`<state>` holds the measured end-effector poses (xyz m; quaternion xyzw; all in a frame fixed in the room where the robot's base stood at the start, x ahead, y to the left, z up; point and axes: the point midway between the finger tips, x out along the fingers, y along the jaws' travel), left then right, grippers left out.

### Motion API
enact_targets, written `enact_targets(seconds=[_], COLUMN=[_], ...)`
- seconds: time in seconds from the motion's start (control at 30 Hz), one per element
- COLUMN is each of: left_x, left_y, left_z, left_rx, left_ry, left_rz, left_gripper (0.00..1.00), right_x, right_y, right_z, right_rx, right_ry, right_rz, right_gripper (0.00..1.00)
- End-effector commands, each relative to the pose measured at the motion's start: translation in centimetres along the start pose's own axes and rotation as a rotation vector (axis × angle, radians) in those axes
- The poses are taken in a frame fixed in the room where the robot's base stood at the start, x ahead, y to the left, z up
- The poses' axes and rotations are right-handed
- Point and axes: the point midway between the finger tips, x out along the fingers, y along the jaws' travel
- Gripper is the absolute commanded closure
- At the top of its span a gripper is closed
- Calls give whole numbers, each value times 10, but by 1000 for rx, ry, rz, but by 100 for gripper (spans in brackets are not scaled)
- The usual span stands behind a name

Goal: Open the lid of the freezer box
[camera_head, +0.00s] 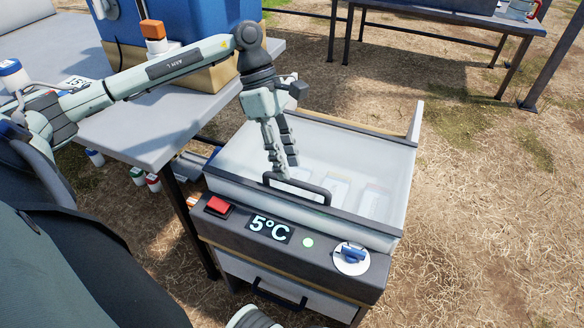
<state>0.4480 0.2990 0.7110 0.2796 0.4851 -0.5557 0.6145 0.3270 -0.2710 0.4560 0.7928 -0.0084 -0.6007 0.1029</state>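The freezer box (285,262) stands in the middle, with a dark front panel and a "5°C" display. Its see-through lid (345,150) lies across the top and looks closed; pale items show blurred beneath it. A black bar handle (312,197) sits at the lid's front edge. My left gripper (285,168) points down over the front left part of the lid. Its fingertips are at the left part of the handle and overlap it in the picture. The fingers look close together, but I cannot tell whether they grip the bar.
A grey table (150,135) stands at the left of the box, with a blue cooler (205,25) and an orange-capped bottle (153,32). Small bottles sit below it. A red button (218,206) and blue knob (352,253) are on the panel. Dry ground lies open at right.

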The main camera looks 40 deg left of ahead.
Motion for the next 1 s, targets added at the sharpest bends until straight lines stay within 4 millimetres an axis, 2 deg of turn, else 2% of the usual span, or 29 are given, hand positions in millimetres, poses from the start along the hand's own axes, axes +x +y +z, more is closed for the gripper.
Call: enact_targets(seconds=[0.1, 0.2, 0.53, 0.8, 1.0], left_x=[16, 24, 29, 29, 29], left_y=[0, 0, 0, 0, 0], left_z=[0, 1, 1, 1, 1], left_rx=[-1, -1, -1, -1, -1], left_ry=[-2, -2, -3, -3, -3], left_rz=[-2, 0, 1, 1, 0], left_gripper=[66, 66, 66, 99, 100], right_x=[2, 3, 4, 4, 4], right_y=[0, 0, -1, -2, -2], right_z=[0, 1, 0, 0, 0], right_rx=[0, 0, 0, 0, 1], right_ry=[0, 0, 1, 1, 0], right_rz=[-1, -2, -3, -4, -5], right_gripper=[60, 60, 60, 60, 60])
